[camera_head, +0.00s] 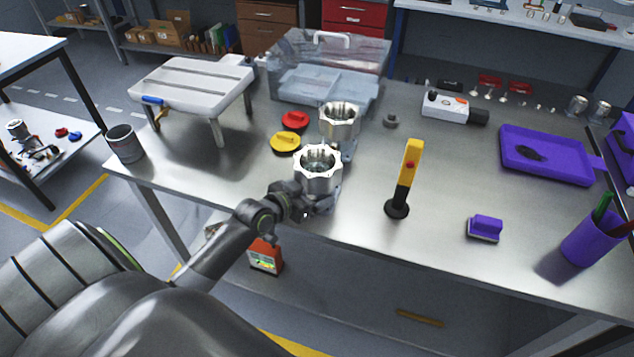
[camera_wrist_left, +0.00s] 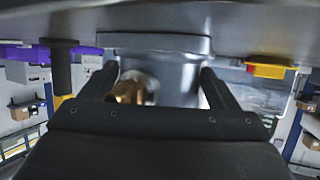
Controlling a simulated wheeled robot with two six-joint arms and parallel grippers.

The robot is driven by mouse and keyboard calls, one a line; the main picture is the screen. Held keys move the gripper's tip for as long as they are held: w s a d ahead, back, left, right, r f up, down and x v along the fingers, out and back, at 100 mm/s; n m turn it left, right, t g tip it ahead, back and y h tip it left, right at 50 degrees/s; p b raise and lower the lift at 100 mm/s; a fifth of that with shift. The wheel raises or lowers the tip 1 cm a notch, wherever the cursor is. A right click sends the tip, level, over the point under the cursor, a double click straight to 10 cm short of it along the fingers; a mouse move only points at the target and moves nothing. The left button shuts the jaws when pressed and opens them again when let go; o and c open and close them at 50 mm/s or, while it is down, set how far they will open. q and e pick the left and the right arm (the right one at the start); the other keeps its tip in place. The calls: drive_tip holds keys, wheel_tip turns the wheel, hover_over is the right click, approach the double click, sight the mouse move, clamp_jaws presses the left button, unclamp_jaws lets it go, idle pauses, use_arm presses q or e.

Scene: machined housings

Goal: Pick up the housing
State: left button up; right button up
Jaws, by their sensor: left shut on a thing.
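The near silver housing (camera_head: 318,177), with a scalloped round rim and open top, stands upright at the front edge of the metal table. My left gripper (camera_head: 312,201) is at its near side, shut on its body. In the left wrist view, which is upside down, the fingers of my left gripper (camera_wrist_left: 158,86) lie on either side of the grey housing body (camera_wrist_left: 180,80). A blurred brass-coloured part shows between them. I cannot tell whether the housing's base touches the table. A second, similar housing (camera_head: 340,123) stands just behind. My right gripper is out of view.
Yellow (camera_head: 286,142) and red (camera_head: 295,121) round caps lie left of the housings. A yellow-and-black handheld tool (camera_head: 408,175) stands to the right. A clear bin (camera_head: 330,70) and a white stand (camera_head: 190,85) are behind. Table space between the tool and the purple tray (camera_head: 545,155) is clear.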

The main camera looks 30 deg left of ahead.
sight(311, 160)
use_arm(q)
wheel_tip(311, 160, up, 11)
drive_tip(key=shift+w+f+p, duration=0.1)
drive_tip(key=shift+p, duration=0.4)
drive_tip(key=shift+r+p, duration=2.7)
